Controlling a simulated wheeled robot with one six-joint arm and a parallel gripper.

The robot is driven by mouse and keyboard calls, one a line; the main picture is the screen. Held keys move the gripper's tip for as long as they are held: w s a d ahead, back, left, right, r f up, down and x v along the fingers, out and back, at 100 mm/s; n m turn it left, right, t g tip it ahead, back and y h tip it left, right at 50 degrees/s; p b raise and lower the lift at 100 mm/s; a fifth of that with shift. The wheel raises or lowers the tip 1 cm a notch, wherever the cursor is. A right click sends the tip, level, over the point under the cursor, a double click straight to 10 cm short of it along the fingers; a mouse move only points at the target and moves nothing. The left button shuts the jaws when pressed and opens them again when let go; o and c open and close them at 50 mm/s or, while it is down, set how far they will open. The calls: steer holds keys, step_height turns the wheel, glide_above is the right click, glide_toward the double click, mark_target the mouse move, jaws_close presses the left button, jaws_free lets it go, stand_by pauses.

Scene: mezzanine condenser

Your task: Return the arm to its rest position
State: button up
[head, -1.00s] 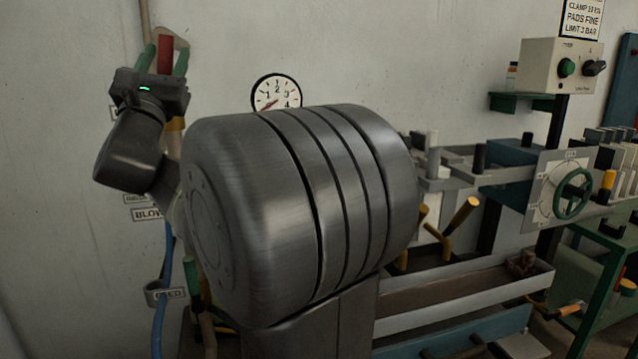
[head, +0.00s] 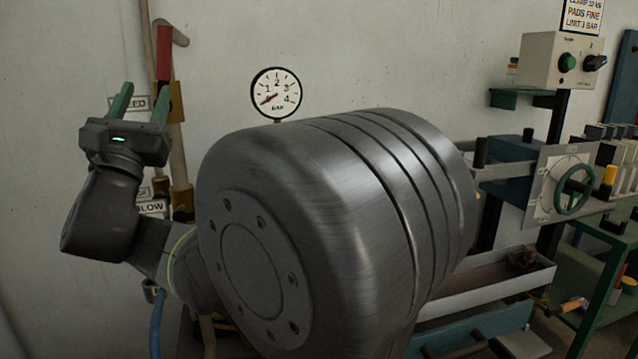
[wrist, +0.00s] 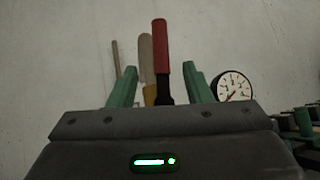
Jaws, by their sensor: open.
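My gripper (head: 138,103) is at the left of the head view, its two green fingers pointing up and spread apart with nothing between them. My grey arm fills the middle of the head view and hides much of the bench behind it. In the wrist view my gripper (wrist: 160,85) shows its green fingers apart. A red-handled lever (wrist: 162,60) stands beyond them against the wall. In the head view that red lever (head: 164,52) is just right of the fingers, apart from them.
A pressure gauge (head: 276,93) is on the wall above my arm. A control box (head: 562,62) with a green button, a green handwheel (head: 574,190) and a long tray (head: 490,285) are at the right. A blue hose (head: 158,325) runs below my wrist. Bare wall lies left.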

mark_target(167, 57)
steer(key=p+x, duration=0.1)
steer(key=x, duration=1)
steer(key=shift+r+p, duration=0.1)
steer(key=shift+p, duration=0.25)
steer(key=shift+w+d+f+m+g+h, duration=0.1)
steer(key=shift+d+m+g+h, duration=0.1)
steer(key=shift+m+h, duration=0.4)
steer(key=shift+d+f+m+g+h, duration=0.1)
steer(key=shift+d+m+h, duration=0.15)
steer(key=shift+m+h, duration=0.35)
